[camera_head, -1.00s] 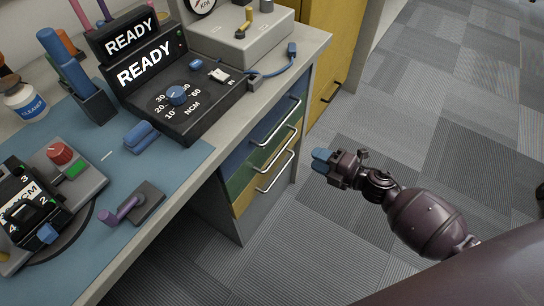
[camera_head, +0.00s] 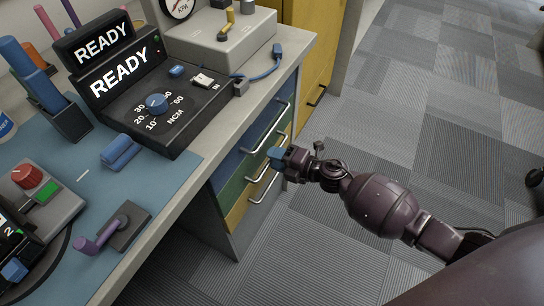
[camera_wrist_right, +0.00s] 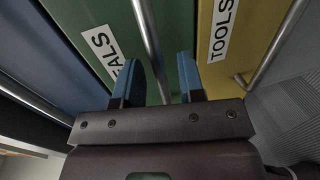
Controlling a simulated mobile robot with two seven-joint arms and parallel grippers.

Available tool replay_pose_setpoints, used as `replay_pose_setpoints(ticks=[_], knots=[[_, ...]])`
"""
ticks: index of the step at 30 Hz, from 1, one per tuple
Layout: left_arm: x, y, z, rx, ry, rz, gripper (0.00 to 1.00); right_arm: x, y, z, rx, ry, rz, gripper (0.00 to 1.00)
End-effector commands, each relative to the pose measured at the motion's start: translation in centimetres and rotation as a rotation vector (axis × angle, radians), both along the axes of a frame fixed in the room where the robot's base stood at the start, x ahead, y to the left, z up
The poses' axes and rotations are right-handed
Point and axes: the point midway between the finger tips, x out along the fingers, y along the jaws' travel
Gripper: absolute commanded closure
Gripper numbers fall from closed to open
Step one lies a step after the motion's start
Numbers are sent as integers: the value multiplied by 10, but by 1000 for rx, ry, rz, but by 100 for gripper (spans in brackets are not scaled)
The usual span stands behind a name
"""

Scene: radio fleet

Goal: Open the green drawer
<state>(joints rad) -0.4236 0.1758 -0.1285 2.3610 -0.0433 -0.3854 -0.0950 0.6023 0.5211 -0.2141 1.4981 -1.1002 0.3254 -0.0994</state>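The green drawer (camera_head: 232,191) is the middle one of three in the cabinet under the bench, and it looks shut. Its silver bar handle (camera_head: 258,175) is partly hidden by my right gripper (camera_head: 276,154). In the right wrist view the green front (camera_wrist_right: 115,30) fills the middle, with a partly hidden white label ending in "ALS". The handle (camera_wrist_right: 148,40) runs between the two blue fingers of my right gripper (camera_wrist_right: 161,75), which are apart with clear gaps to the bar. Whether the fingertips reach around the bar is unclear. My left gripper is not in view.
A blue drawer (camera_head: 240,152) is above the green one and a yellow drawer (camera_head: 238,212) labelled "TOOLS" is below. A yellow cabinet (camera_head: 313,50) stands beyond. The bench holds a READY device (camera_head: 140,100). Carpeted floor (camera_head: 420,110) to the right is open.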

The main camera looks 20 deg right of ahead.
Motion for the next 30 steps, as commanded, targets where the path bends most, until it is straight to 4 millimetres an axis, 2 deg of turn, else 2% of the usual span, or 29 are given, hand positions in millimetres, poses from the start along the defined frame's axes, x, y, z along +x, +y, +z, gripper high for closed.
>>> replay_pose_setpoints(ticks=[6, 14, 21, 30], knots=[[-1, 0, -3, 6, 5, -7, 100, 9, 7, -3, 1, 1, -1, 64], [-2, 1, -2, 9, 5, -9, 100, 10, 7, -2, 1, 0, -1, 64], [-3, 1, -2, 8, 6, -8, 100, 10, 7, -2, 1, 0, -1, 99], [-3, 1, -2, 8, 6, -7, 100, 9, 7, -2, 1, 0, -1, 100]])
